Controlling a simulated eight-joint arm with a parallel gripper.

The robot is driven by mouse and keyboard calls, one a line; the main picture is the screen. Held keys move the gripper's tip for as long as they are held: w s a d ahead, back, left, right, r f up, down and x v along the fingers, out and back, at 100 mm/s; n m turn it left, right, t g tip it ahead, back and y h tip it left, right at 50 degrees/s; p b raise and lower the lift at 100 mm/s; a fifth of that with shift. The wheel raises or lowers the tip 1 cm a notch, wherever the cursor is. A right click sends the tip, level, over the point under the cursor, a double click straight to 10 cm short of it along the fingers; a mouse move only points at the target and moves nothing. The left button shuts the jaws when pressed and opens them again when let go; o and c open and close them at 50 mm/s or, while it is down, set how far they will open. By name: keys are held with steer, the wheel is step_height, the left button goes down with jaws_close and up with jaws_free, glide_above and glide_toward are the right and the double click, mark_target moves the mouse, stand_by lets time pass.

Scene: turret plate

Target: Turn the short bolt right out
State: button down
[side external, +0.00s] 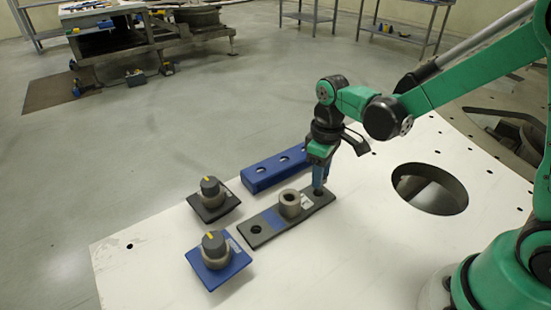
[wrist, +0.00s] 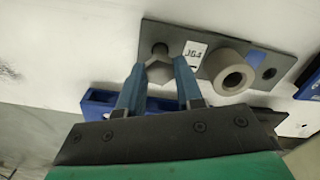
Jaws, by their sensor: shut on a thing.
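A grey plate (side external: 268,226) lies flat on the white table, with a tall pale hollow cylinder (side external: 290,203) near its middle and a dark hole near its left end. My gripper (side external: 319,187) points down at the plate's right end. In the wrist view, the blue fingertips (wrist: 159,63) close around a small dark round head, which I take for the short bolt (wrist: 160,48), beside a white label. The bolt's lower part is hidden, so I cannot tell how deep it sits. The cylinder also shows in the wrist view (wrist: 230,73), right of the fingers.
A blue bar (side external: 272,170) with holes lies behind the plate. Two knobs with yellow marks stand on a black base (side external: 225,206) and a blue base (side external: 221,271) to the left. A large round opening (side external: 430,190) is in the table at right. The table front is clear.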

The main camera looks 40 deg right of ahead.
steer(key=shift+r, duration=3.5)
